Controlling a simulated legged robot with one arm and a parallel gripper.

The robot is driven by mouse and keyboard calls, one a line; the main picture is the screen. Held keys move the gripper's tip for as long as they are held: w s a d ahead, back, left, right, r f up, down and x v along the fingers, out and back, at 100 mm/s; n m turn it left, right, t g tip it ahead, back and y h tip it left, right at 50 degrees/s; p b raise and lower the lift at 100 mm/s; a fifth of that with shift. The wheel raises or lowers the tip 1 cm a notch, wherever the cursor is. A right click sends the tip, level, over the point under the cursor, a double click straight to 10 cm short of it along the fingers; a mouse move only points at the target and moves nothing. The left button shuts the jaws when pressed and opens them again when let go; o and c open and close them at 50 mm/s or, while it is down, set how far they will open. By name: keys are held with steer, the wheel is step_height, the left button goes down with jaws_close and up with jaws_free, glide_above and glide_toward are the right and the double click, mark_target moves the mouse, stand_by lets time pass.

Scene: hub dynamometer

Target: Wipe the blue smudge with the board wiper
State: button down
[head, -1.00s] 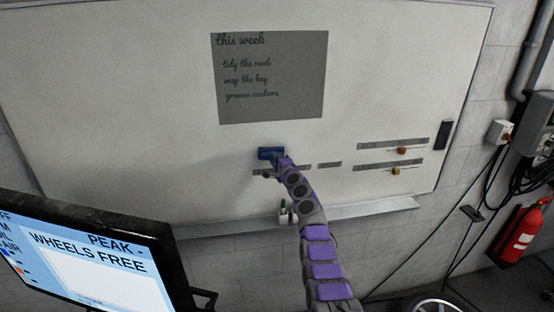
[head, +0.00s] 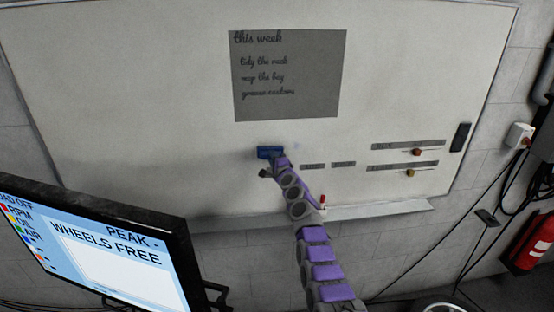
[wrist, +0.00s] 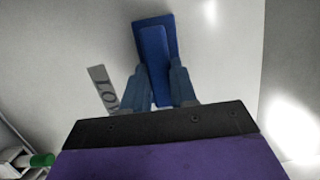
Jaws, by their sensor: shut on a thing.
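The board wiper (head: 270,152) is a blue block at the whiteboard, below and left of the note's lower middle. My gripper (head: 274,166) is shut on it. In the wrist view the wiper (wrist: 154,40) sits between the two blue-grey fingers of my gripper (wrist: 158,84). Whether the wiper touches the board is hard to tell. A faint bluish spot, likely the blue smudge (head: 296,146), shows just right of the wiper on the whiteboard (head: 130,110). The wrist view does not show the smudge clearly.
A grey note (head: 288,95) with writing hangs above the wiper. Label strips (head: 312,167) and small magnets (head: 417,152) are to the right. A tray ledge (head: 380,209) runs below the board. A monitor (head: 110,250) stands at lower left. The board's left side is clear.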

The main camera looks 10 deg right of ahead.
steer(key=shift+d, duration=0.1)
steer(key=s, duration=0.6)
steer(key=shift+s, duration=0.15)
stand_by(0.7)
stand_by(0.4)
